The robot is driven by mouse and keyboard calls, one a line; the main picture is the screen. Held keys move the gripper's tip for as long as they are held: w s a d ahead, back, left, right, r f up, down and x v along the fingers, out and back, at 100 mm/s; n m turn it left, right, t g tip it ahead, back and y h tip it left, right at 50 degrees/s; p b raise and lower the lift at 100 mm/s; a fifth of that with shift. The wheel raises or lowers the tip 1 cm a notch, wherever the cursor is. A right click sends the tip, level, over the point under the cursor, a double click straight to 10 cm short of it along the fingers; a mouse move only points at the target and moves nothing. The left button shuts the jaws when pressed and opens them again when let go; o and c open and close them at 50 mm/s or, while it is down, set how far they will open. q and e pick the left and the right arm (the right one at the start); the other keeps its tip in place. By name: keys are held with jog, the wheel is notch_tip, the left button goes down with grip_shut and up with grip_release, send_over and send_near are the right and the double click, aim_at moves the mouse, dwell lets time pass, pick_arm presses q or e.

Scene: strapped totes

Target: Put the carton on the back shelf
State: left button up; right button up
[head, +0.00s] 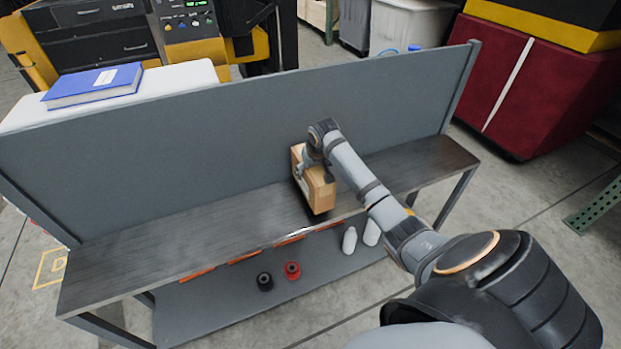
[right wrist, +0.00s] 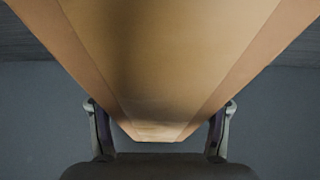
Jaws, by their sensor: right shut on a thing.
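The carton (head: 319,192) is a tan box at the middle of the head view, over the dark shelf (head: 200,242) that runs along a grey back panel. My right gripper (head: 309,166) is shut on the carton near its top. In the right wrist view the carton (right wrist: 165,60) fills the middle, between the two fingers of my right gripper (right wrist: 160,125). The carton looks slightly tilted, and I cannot tell whether its bottom touches the shelf. My left gripper is not in view.
A lower grey shelf holds a black spool (head: 265,281), a red spool (head: 292,270) and white bottles (head: 349,240). The tall back panel (head: 200,150) closes off the far side. A blue book (head: 95,85) lies on a white surface behind it. The upper shelf is clear left of the carton.

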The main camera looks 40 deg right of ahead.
aim_at(317, 169)
jog(key=shift+w+d+f, duration=0.1)
jog(key=shift+w, duration=0.1)
notch_tip(317, 169, down, 3)
jog(key=shift+f, duration=0.1)
jog(key=o, duration=1.8)
jog(key=shift+f, duration=0.1)
jog(key=p+v, duration=0.1)
jog(key=v, duration=1.1)
jog(key=shift+s, duration=0.15)
